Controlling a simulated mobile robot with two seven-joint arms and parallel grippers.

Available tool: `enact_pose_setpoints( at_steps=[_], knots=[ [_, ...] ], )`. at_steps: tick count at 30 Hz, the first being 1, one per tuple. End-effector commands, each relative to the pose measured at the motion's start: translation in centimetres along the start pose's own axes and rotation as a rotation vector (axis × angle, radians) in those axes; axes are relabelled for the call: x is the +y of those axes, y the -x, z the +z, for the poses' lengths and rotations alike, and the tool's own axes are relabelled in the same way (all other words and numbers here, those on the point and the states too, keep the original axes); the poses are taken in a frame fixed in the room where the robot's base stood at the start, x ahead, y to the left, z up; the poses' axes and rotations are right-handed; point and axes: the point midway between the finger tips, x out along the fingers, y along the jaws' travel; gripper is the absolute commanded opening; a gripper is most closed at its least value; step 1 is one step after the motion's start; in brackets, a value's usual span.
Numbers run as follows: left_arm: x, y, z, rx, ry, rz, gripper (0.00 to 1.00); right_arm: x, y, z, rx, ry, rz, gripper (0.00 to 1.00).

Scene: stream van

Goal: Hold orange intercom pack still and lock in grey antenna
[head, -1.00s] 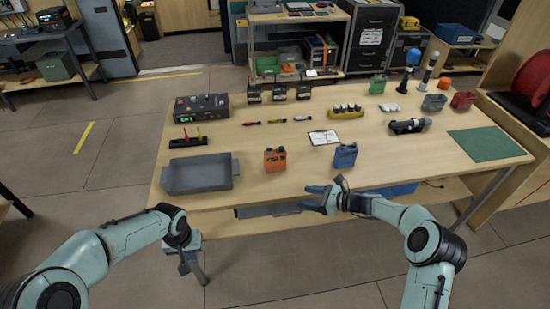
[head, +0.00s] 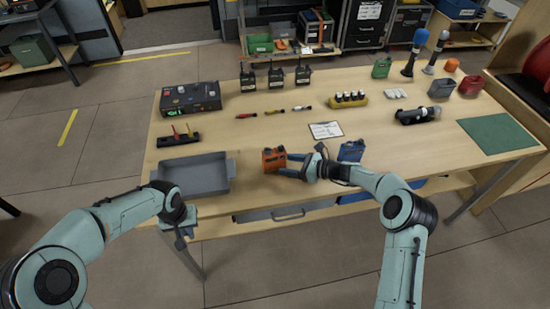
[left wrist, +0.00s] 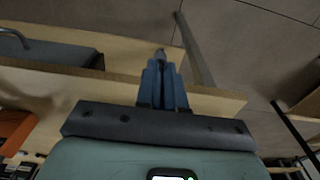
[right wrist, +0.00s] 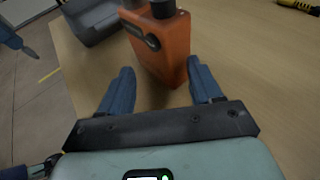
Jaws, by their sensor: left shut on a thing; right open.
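The orange intercom pack (head: 273,160) stands upright near the table's front edge, right of a grey tray. It also shows in the right wrist view (right wrist: 163,45), with dark knobs on top. My right gripper (head: 293,165) is open at the pack, its blue fingers reaching in from the right. In the right wrist view the fingertips lie either side of the pack's lower part, without clear contact. My left gripper (left wrist: 161,72) is shut on a small grey piece, apparently the grey antenna (left wrist: 160,54), mostly hidden by the fingers. It is low before the table's front left edge.
The grey tray (head: 231,175) stands left of the pack. A blue pack (head: 351,151) stands just right of my right gripper. A black rack (head: 179,140) with coloured sticks is behind the tray. A clipboard (head: 326,130) lies further back.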

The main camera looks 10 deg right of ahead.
Motion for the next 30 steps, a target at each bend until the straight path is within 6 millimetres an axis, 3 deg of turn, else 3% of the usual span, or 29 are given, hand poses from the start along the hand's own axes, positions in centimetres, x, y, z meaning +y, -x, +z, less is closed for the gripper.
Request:
enact_pose_setpoints(
  at_steps=[9, 23, 24, 30],
  knots=[
    [0.0, 1.4, -0.7, 0.009, 0.000, 0.000, 0.00, 0.0, -4.1, 0.1, 0.000, 0.000, 0.002, 0.64],
    [0.0, 1.7, -0.8, 0.011, 0.000, 0.000, 0.00, 0.1, -5.1, 0.0, 0.002, 0.000, 0.002, 0.64],
    [0.0, 1.7, -0.8, 0.011, 0.000, 0.000, 0.00, 0.1, -5.1, 0.0, 0.002, 0.000, 0.002, 0.61],
    [0.0, 1.7, -0.8, 0.011, 0.000, 0.000, 0.00, 0.1, -5.1, 0.0, 0.001, 0.000, 0.002, 0.00]
  ],
)
